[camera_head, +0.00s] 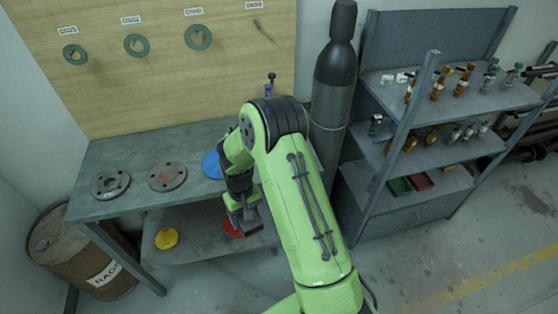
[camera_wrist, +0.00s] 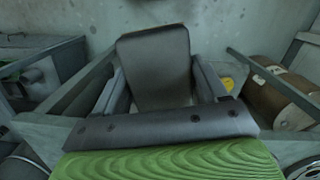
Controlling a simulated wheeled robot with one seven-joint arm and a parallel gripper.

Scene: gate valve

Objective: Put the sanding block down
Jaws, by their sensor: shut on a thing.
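The sanding block is a dark grey, flat-faced piece (camera_wrist: 155,65) in the middle of the wrist view. My gripper (camera_wrist: 160,85) has a finger on each side of it and is shut on it. In the head view my gripper (camera_head: 243,214) hangs at the front edge of the workbench (camera_head: 125,205), below the level of its top. The block's dark shape (camera_head: 251,227) shows at the fingertips there, small and partly hidden. From this angle it overlaps a red round piece on the lower shelf. I see no contact between the block and any surface.
Two rusty flanges (camera_head: 110,182) and a blue disc (camera_head: 212,165) lie on the bench top. A yellow piece (camera_head: 167,238) and the red piece (camera_head: 234,228) lie on the lower shelf. A rag barrel (camera_head: 80,250), a gas cylinder (camera_head: 335,80) and a loaded shelf rack (camera_head: 430,150) stand around. Bare bench top shows between them.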

